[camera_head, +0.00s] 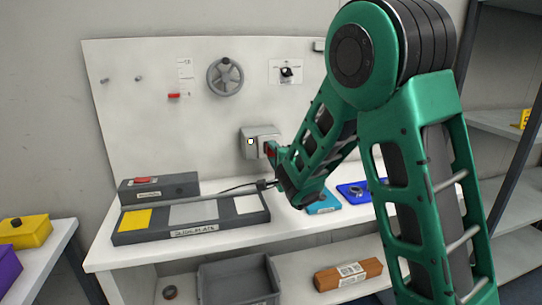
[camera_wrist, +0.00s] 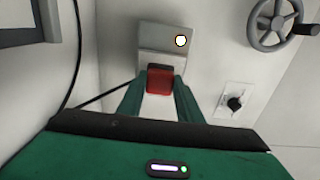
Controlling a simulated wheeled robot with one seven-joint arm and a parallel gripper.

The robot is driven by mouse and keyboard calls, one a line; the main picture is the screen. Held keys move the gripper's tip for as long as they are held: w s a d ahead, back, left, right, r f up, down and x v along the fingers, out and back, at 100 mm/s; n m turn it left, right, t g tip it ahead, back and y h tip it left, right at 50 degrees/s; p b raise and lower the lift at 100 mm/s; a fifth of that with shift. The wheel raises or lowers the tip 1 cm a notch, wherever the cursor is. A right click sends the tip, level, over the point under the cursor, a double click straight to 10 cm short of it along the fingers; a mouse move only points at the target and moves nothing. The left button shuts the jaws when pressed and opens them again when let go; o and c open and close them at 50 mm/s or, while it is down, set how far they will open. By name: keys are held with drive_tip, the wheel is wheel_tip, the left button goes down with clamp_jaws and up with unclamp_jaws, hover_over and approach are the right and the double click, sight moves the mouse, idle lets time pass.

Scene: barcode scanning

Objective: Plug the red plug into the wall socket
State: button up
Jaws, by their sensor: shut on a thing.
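The red plug (camera_wrist: 160,79) is between the two green fingers of my gripper (camera_wrist: 159,92) in the wrist view. The grey wall socket (camera_wrist: 150,38), with a lit yellow-white lamp, is directly beyond the plug. In the head view the socket (camera_head: 259,134) is on the white back panel, and the red plug (camera_head: 270,149) is at its lower right side, with my gripper (camera_head: 275,152) shut on it. The plug appears against the socket face; I cannot tell whether its pins are in. A dark cable runs from near my gripper toward the bench.
The slide plate (camera_head: 192,216) lies on the white bench left of my arm. A handwheel (camera_head: 225,77) and a rotary switch (camera_head: 286,72) are on the panel above. Teal (camera_head: 322,203) and blue (camera_head: 352,192) pieces lie near my arm. A grey bin (camera_head: 238,280) is underneath.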

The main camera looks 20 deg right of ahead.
drive_tip(key=shift+w, duration=0.45)
idle(0.7)
drive_tip(key=o, duration=1)
drive_tip(key=shift+o, duration=0.2)
drive_tip(key=s, duration=1)
drive_tip(key=shift+s, duration=0.25)
drive_tip(key=shift+d, duration=0.1)
